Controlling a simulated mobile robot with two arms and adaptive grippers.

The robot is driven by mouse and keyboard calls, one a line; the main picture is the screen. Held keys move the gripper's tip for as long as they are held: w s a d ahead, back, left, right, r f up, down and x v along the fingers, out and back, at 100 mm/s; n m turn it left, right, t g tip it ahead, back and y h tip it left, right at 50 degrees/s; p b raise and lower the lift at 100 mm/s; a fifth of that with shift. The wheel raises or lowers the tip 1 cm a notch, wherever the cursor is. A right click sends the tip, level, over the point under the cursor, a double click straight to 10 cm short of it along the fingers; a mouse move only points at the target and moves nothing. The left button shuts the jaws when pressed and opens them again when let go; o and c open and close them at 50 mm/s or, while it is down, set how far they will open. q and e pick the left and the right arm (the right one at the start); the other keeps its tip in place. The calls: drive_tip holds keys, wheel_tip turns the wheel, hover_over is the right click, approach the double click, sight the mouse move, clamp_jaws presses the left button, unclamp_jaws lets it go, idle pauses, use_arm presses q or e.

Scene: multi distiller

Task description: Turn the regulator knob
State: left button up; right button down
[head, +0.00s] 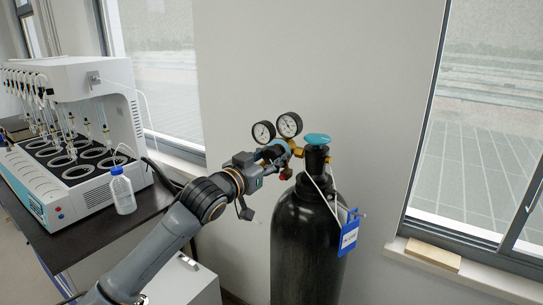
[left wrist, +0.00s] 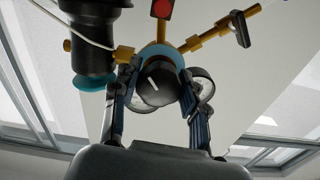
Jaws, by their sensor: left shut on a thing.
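The regulator is mounted at the top of the black gas cylinder (head: 308,245), with two round gauges (head: 290,124) above it. The regulator knob (left wrist: 157,88) is black with a white line and faces my left wrist camera, in front of a blue ring. My left gripper (head: 272,155) reaches in from the left at the regulator's height. In the left wrist view its two fingers stand on either side of the knob and are shut on it. In the head view the gripper hides the knob. My right gripper is in neither view.
A teal valve handle (head: 318,139) tops the cylinder just right of the regulator. A blue and white tag (head: 349,232) hangs on the cylinder. A white distiller (head: 75,130) and a blue-capped bottle (head: 122,190) stand on a dark table at left. Windows flank the wall.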

use_arm(q)
drive_tip(key=shift+r+m, duration=0.15)
drive_tip(key=shift+m, duration=0.25)
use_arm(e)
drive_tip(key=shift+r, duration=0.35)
use_arm(q)
drive_tip(key=o, duration=1.2)
drive_tip(key=shift+c, duration=0.2)
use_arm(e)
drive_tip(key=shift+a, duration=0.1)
use_arm(q)
drive_tip(key=v, duration=1.2)
